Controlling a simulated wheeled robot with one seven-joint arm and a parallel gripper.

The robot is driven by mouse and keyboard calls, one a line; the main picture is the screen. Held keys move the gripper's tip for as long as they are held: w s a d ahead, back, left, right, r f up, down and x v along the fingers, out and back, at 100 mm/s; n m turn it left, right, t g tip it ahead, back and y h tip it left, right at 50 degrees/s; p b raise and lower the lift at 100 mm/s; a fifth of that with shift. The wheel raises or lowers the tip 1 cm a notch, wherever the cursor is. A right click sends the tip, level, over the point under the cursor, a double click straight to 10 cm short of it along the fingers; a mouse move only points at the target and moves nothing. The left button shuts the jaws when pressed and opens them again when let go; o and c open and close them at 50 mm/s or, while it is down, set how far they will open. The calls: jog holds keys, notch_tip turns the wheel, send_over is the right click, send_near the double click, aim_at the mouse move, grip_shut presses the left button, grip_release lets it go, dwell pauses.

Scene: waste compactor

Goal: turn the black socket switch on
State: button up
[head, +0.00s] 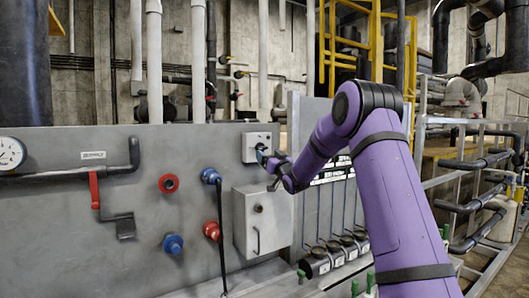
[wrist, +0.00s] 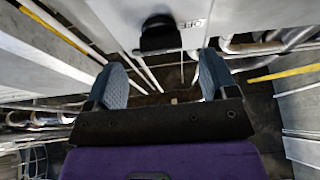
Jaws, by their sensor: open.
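The switch box (head: 252,141) is a small light grey box on the grey panel, just left of my gripper in the head view. In the wrist view, the black switch (wrist: 158,36) sticks out from the pale box face, at the top centre, with dark lettering beside it. My gripper (head: 263,156) is close in front of the box in the head view and partly covers its lower right. In the wrist view, my gripper (wrist: 163,80) has its two blue-grey fingers spread wide with nothing between them. The switch lies beyond the fingertips, apart from them. Its exact setting is hard to tell.
A grey cabinet (head: 252,222) juts out below the switch box. Blue knob (head: 210,176), red knob (head: 168,183) and a red-handled valve (head: 94,189) sit further left on the panel. A hose hangs from the blue knob. Pipes and yellow railings stand behind.

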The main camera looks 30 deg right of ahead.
aim_at(264, 149)
jog(key=shift+x, duration=1.9)
jog(key=shift+c, duration=0.3)
jog(key=c, duration=0.9)
